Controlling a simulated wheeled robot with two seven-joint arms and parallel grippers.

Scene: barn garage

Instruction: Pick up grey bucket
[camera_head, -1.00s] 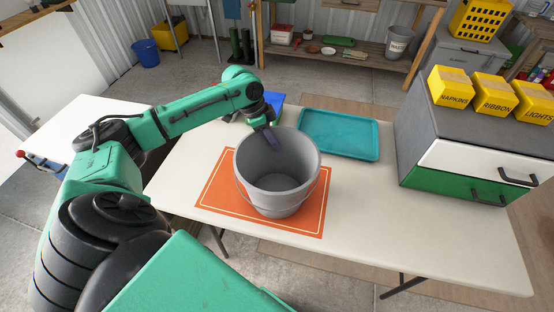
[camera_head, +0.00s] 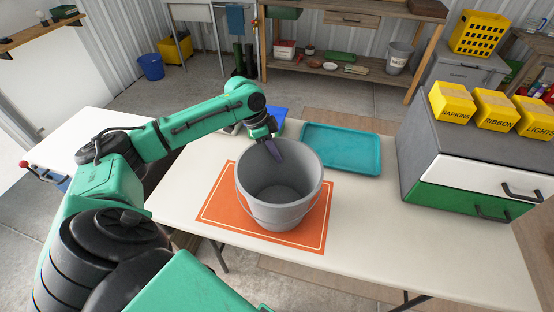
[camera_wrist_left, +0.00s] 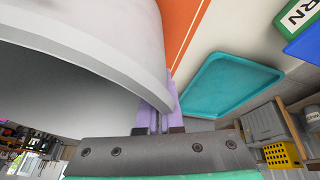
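The grey bucket (camera_head: 290,210) is on the orange mat (camera_head: 215,216) on the white table, its open top facing up. In the left wrist view its pale wall and rim (camera_wrist_left: 120,62) fill the upper left. My left gripper (camera_head: 276,151) is at the bucket's far rim, with a purple finger reaching down inside. In the left wrist view the purple fingers (camera_wrist_left: 157,117) are close together at the rim and look shut on it. The bucket's base looks on or very close to the mat. My right gripper is out of view.
A teal tray (camera_head: 341,149) lies behind and right of the bucket. A grey drawer cabinet (camera_head: 408,155) with several yellow boxes stands at the right. A blue bin (camera_head: 280,115) is behind my gripper. The table's front right is clear.

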